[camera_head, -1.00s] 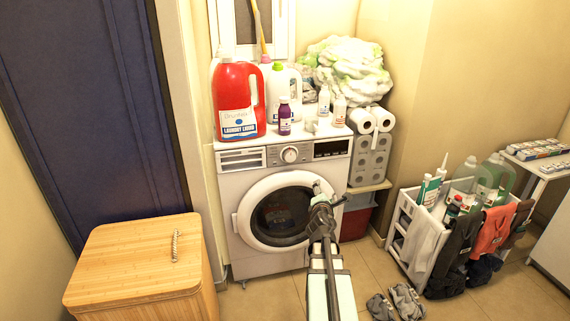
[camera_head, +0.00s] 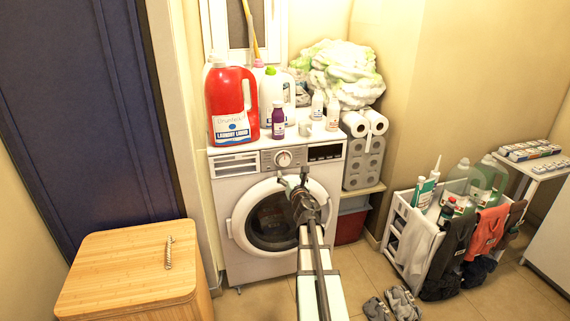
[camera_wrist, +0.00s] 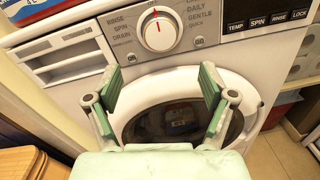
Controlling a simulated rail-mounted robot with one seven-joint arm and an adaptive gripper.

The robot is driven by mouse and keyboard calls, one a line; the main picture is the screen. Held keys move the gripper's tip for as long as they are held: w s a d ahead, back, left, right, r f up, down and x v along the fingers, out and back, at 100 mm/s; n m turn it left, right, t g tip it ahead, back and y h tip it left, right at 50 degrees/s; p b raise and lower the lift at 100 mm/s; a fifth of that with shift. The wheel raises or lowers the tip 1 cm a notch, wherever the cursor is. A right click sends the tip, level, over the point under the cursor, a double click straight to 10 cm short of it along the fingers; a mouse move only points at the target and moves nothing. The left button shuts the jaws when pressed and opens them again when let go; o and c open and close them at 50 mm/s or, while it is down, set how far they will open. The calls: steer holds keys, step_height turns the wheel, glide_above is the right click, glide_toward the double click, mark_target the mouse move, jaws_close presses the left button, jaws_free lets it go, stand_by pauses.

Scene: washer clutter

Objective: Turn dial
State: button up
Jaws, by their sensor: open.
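The dial (camera_head: 284,158) is a round white knob on the washing machine's grey control panel (camera_head: 262,160). In the wrist view the dial (camera_wrist: 159,31) has a red mark near its top and printed labels around it, such as RINSE, SPIN and DRAIN. My gripper (camera_head: 292,179) is in front of the upper part of the washer door, just below the dial. In the wrist view my gripper (camera_wrist: 161,82) is open and empty, its two green fingers on either side below the dial, apart from it. The round door (camera_head: 240,222) appears shut.
A red laundry liquid jug (camera_head: 232,100), a purple bottle (camera_head: 278,120) and other bottles stand on the washer. A wooden hamper (camera_head: 130,270) is at left. Paper rolls (camera_head: 364,160) and a white bottle rack (camera_head: 408,255) are at right. The space before the panel is clear.

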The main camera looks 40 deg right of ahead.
mark_target(285, 161)
steer(key=x, duration=1)
steer(key=shift+w+d, duration=0.15)
steer(key=shift+w, duration=0.2)
steer(key=c, duration=1.2)
